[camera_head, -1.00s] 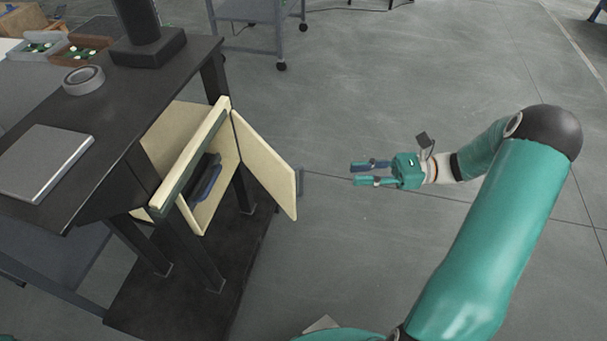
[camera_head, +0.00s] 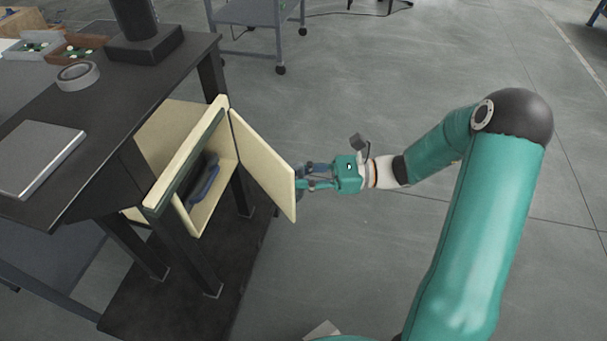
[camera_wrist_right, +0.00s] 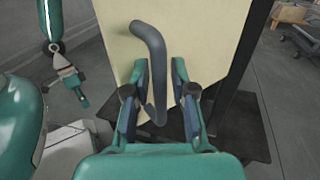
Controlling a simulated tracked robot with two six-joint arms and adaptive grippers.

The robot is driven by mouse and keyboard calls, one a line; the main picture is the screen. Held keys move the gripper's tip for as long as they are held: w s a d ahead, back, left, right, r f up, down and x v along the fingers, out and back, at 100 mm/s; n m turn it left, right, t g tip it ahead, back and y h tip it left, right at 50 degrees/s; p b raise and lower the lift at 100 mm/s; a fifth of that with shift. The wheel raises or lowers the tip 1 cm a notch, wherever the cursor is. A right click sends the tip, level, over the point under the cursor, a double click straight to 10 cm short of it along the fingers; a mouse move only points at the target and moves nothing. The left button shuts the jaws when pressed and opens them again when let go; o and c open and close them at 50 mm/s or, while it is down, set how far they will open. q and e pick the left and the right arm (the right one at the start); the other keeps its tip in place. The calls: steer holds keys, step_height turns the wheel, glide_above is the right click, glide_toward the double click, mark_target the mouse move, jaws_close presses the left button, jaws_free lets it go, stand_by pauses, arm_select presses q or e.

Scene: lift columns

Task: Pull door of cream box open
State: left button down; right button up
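The cream box (camera_head: 185,150) is mounted under the dark table. Its door (camera_head: 262,160) stands partly open, swung out to the right, and shows as the cream panel (camera_wrist_right: 205,35) in the right wrist view. A grey bar handle (camera_wrist_right: 150,42) is on the door's outer face. My right gripper (camera_head: 301,177) is at the door's outer side. Its open fingers (camera_wrist_right: 160,65) lie on either side of the handle, with gaps visible on both sides. My left gripper (camera_wrist_right: 80,98) appears small in the right wrist view, away from the door; its finger opening is unclear.
A dark blue object (camera_head: 204,178) is inside the box. The table (camera_head: 110,120) carries a tape roll (camera_head: 78,75), a silver slab (camera_head: 40,155) and small trays (camera_head: 75,47). A grey cart (camera_head: 248,40) stands behind. The floor right of the door is clear.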

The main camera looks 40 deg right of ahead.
jaws_close()
